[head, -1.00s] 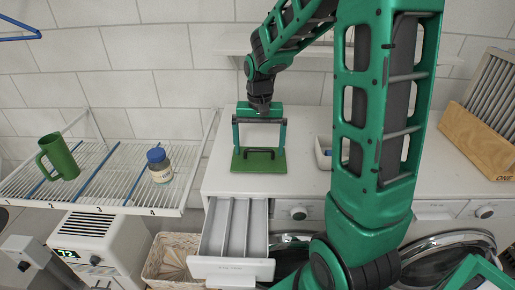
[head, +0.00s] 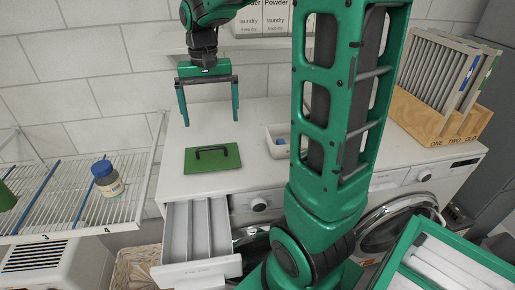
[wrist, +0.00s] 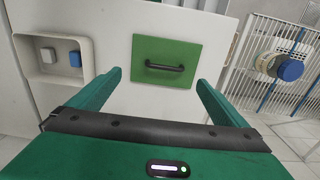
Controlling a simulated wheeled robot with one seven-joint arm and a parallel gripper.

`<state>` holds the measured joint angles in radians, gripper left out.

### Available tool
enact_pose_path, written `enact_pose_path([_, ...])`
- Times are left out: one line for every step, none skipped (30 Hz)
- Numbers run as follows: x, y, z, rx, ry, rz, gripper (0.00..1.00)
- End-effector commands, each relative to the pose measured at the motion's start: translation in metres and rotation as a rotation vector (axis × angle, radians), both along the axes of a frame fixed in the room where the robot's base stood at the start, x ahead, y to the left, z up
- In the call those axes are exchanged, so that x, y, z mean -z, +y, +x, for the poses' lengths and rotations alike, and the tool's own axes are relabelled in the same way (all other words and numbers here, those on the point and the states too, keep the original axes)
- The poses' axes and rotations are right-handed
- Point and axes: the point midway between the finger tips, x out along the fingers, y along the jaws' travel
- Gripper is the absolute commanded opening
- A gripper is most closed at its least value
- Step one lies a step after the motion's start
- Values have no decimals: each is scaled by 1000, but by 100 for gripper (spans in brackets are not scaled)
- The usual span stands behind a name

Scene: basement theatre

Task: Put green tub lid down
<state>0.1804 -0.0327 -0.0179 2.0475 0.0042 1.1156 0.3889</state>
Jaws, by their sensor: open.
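The green tub lid (head: 212,158) is a flat green square with a dark handle on top. It lies flat on the white counter (head: 190,190) above the washing machines. It also shows in the wrist view (wrist: 166,62), lying on the white surface beyond my fingertips. My gripper (head: 209,119) is open and empty, raised above and behind the lid, apart from it. In the wrist view my gripper's two fingers (wrist: 160,80) are spread wide with nothing between them.
A white tray (head: 272,131) with small blue and white items sits right of the lid. An open drawer (head: 200,268) juts out below the counter. A wire rack (head: 70,222) at left holds a blue-capped jar (head: 108,178). A wooden crate (head: 430,118) stands at right.

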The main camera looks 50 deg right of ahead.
Motion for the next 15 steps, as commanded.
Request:
enact_pose_path([-1,-5,-16,5,-2,-4,98])
enact_pose_path([-1,-8,-27,4,-2,-6,98])
enact_pose_path([1,-13,-44,4,-2,-8,98])
enact_pose_path([2,-17,-58,5,-2,-11,98])
enact_pose_path([3,-20,-73,4,-2,-13,98])
enact_pose_path([7,-24,-94,2,-2,-13,98])
enact_pose_path([10,-27,-109,0,-1,-14,98])
enact_pose_path([13,-29,-124,-2,0,-12,98])
enact_pose_path([18,-31,-144,-5,0,-11,98])
enact_pose_path([22,-32,-157,-7,0,-9,98])
enact_pose_path([26,-32,-171,-10,1,-7,98])
enact_pose_path([31,-33,-186,-13,1,-4,98])
enact_pose_path([35,-33,-197,-17,1,-2,98])
enact_pose_path([39,-32,-207,-19,2,1,98])
enact_pose_path([44,-32,-217,-23,1,4,98])
